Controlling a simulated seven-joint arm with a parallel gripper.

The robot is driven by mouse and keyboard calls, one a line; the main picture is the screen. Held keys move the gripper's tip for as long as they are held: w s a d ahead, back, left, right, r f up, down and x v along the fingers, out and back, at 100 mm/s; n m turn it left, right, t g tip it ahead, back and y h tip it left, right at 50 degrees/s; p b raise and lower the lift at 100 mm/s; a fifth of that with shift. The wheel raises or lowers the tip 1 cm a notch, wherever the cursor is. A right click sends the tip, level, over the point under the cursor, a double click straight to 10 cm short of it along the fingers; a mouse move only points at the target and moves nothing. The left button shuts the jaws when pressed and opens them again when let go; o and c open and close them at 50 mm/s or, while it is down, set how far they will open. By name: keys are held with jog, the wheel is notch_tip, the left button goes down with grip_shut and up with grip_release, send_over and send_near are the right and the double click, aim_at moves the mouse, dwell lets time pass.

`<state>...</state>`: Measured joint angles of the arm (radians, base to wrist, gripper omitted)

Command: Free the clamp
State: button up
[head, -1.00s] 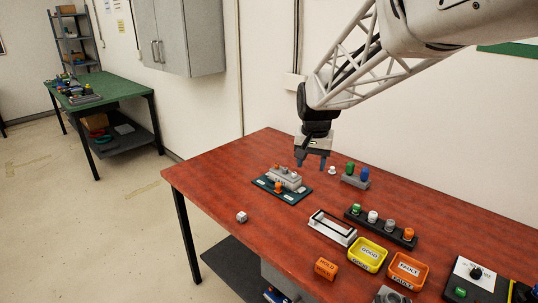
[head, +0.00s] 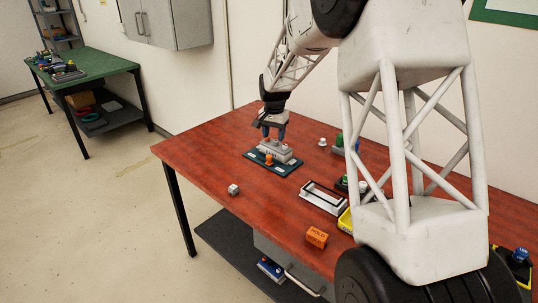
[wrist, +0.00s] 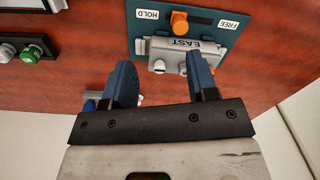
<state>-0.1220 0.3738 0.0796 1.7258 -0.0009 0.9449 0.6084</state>
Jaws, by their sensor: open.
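The clamp fixture is a dark teal plate (head: 287,171) on the red table. A grey block (head: 278,152) marked EAST lies on it, with an orange knob (head: 268,160) in front. In the wrist view the knob (wrist: 180,22) stands between the HOLD label (wrist: 147,14) and the FREE label (wrist: 229,23), somewhat closer to HOLD. My gripper (head: 274,134) is open above the block's far side. In the wrist view its fingertips (wrist: 160,62) reach toward the block (wrist: 165,48); I cannot tell whether they touch it. The right finger partly hides a second orange part.
A small white cube (head: 233,189) and an orange HOLD block (head: 317,237) lie nearer the front. A black-and-white frame (head: 324,197) and a white knob (head: 322,142) are to the right. My arm hides much of the table's right side. The table's left corner is clear.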

aim_at(269, 156)
jog(key=w+f, duration=0.1)
jog(key=w+a+f, duration=0.1)
jog(key=w+f, duration=0.1)
jog(key=w, duration=0.1)
jog(key=shift+a+f, duration=0.25)
jog(key=shift+f, duration=0.1)
jog(key=shift+s+f, duration=0.1)
jog(key=shift+f, duration=3.85)
